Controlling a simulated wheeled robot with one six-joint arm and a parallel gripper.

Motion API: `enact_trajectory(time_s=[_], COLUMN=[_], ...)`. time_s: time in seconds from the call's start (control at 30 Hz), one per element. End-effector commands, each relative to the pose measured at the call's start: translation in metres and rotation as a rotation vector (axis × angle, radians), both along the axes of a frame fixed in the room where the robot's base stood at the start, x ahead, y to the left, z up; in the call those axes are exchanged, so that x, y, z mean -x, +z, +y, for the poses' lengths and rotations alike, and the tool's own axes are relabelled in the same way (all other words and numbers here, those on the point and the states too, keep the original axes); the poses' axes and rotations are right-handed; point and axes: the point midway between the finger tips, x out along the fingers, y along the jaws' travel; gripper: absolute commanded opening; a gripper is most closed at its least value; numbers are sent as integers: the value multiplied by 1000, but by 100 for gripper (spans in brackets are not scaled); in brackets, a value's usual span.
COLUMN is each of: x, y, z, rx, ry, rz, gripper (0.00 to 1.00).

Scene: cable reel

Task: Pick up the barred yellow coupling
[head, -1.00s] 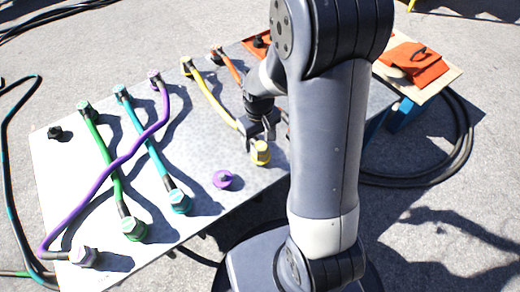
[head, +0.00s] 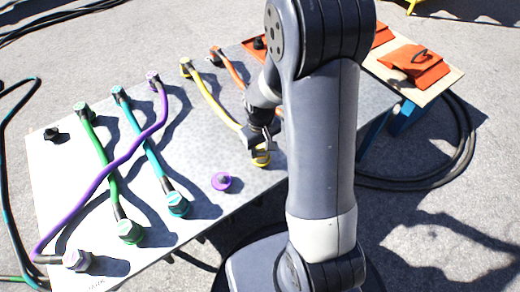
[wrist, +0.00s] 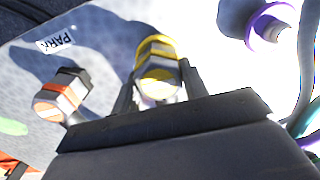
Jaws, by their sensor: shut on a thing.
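The yellow coupling (head: 261,160) is at the end of the yellow cable (head: 208,95), near the right front edge of the grey board. In the wrist view the coupling (wrist: 157,62) shows yellow with a pale band and sits between my two fingers. My gripper (head: 261,146) is shut on it, and its fingers (wrist: 158,84) flank its sides. The jaws cover the coupling's upper part in the head view. I cannot tell whether it still touches the board.
An orange and white coupling (wrist: 60,97) lies close to my gripper's left in the wrist view. A purple socket (head: 221,182) is nearby on the board (head: 200,222). Green (head: 130,231), teal (head: 177,203) and purple (head: 77,259) cable ends are further left. Orange pouches (head: 415,64) lie at the back right.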

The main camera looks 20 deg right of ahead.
Motion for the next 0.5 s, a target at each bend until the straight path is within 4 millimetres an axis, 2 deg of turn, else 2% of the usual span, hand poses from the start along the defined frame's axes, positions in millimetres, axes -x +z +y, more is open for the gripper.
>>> enact_trajectory(time_s=[0.03, 0.2, 0.4, 0.5], x=[0, 0, -1, -1], y=[0, 0, 1, 10], z=[0, 0, 0, 0], rx=[0, 0, -1, 0], ry=[0, 0, 0, 0], rz=[0, -1, -2, -4], gripper=[27, 14, 14, 14])
